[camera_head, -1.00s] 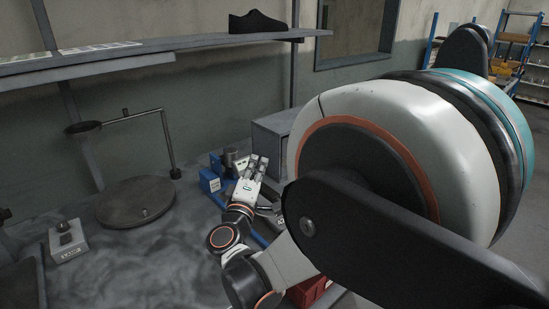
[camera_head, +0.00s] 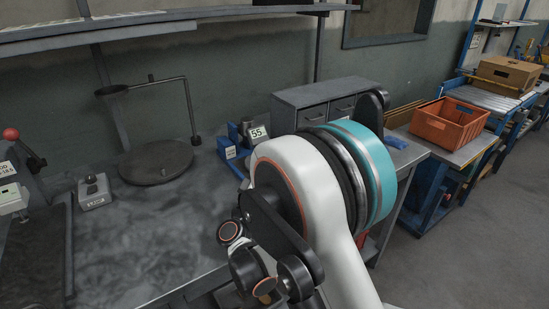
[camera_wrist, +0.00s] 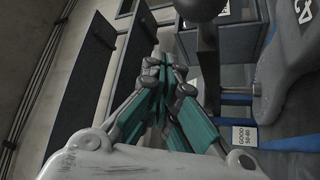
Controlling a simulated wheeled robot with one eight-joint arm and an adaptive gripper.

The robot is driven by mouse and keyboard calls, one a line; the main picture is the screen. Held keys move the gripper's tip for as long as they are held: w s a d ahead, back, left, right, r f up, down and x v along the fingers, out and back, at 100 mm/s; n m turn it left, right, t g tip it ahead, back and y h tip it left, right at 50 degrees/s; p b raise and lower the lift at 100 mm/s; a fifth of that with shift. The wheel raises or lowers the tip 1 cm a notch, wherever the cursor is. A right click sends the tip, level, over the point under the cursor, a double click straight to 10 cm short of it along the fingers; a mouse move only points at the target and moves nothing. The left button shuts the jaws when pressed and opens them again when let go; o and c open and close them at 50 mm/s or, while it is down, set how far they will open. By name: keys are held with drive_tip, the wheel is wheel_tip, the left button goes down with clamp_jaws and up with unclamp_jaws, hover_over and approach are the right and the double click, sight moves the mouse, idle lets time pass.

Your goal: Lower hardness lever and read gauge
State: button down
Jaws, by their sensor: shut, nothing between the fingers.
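A small blue device (camera_head: 230,150) with a dark cylinder (camera_head: 246,128) stands on the bench, and a white plate reading 55 (camera_head: 258,133) shows beside it. At the far left, a dark lever (camera_head: 36,160) with a red ball (camera_head: 11,134) stands raised at an angle. In the wrist view, my gripper (camera_wrist: 165,66) is shut and empty, its teal fingers together. A dark bar with a rounded end (camera_wrist: 205,10) lies just beyond, to its right; I cannot tell whether they touch. A card reading GOOD (camera_wrist: 243,136) is to the right. In the head view my arm hides the gripper.
A round dark turntable (camera_head: 157,162) and a small grey box with a knob (camera_head: 95,192) sit on the bench (camera_head: 140,240). A grey drawer cabinet (camera_head: 320,100) is behind my arm. An orange crate (camera_head: 448,122) stands on a side table at right. The bench's middle is clear.

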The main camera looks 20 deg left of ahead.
idle(0.4)
wheel_tip(320, 180, up, 4)
drive_tip(key=p, duration=0.2)
drive_tip(key=s+a+f+p, duration=0.2)
drive_tip(key=s+a+f, duration=0.3)
drive_tip(key=f, duration=0.1)
drive_tip(key=shift+s+f, duration=0.15)
drive_tip(key=shift+s, duration=0.25)
drive_tip(key=shift+a, duration=0.1)
